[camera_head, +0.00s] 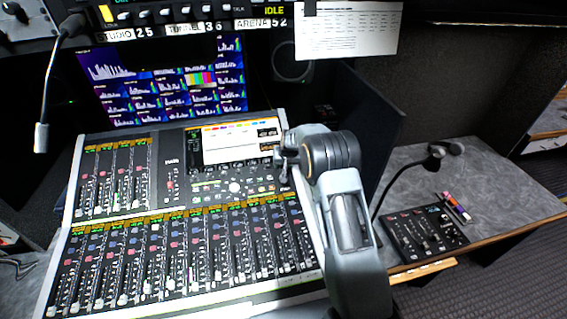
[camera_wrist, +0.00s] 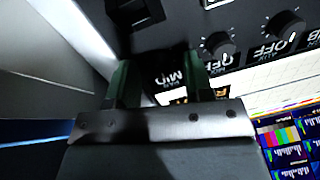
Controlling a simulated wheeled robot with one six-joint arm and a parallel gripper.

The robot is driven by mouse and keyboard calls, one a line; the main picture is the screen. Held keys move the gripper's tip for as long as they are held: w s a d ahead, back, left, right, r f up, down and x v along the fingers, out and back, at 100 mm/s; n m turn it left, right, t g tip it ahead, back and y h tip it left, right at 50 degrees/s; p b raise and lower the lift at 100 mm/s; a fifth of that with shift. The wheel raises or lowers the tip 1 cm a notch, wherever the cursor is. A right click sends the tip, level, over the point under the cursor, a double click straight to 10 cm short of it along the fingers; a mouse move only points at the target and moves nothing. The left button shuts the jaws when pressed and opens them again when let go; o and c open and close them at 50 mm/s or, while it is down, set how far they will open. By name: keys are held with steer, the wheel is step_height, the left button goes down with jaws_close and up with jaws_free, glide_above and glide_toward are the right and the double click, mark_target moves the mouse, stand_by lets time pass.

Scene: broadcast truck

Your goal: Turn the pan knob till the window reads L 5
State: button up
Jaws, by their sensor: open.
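My gripper (camera_wrist: 160,80) is open, its two greenish fingers apart over the desk panel in the wrist view. In the head view my gripper (camera_head: 284,162) is at the right edge of the mixing desk (camera_head: 155,187), beside its small white screen (camera_head: 229,143). In the wrist view a lit window with an orange part shows between and behind the fingers, largely hidden, so its reading cannot be made out. Two dark knobs (camera_wrist: 217,45) and (camera_wrist: 283,25) stand to the right, labelled OFF. I cannot tell which knob is the pan knob.
A large monitor (camera_head: 165,80) stands behind the desk. A gooseneck microphone (camera_head: 41,137) hangs at the left. A small black control box (camera_head: 425,233) lies on the grey side counter (camera_head: 500,190), with a second microphone (camera_head: 432,163) above it.

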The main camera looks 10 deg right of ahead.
steer(key=shift+c, duration=0.2)
jaws_close()
steer(key=shift+f+n+b, duration=0.2)
steer(key=shift+n+b, duration=0.3)
steer(key=shift+b, duration=0.35)
steer(key=shift+n+b, duration=0.6)
steer(key=shift+b, duration=0.35)
steer(key=shift+r+n+g+b, duration=0.15)
steer(key=shift+n+g+b, duration=0.15)
steer(key=shift+n+b, duration=1.25)
steer(key=shift+r+n, duration=0.1)
steer(key=shift+n, duration=0.25)
steer(key=shift+o, duration=0.2)
jaws_free()
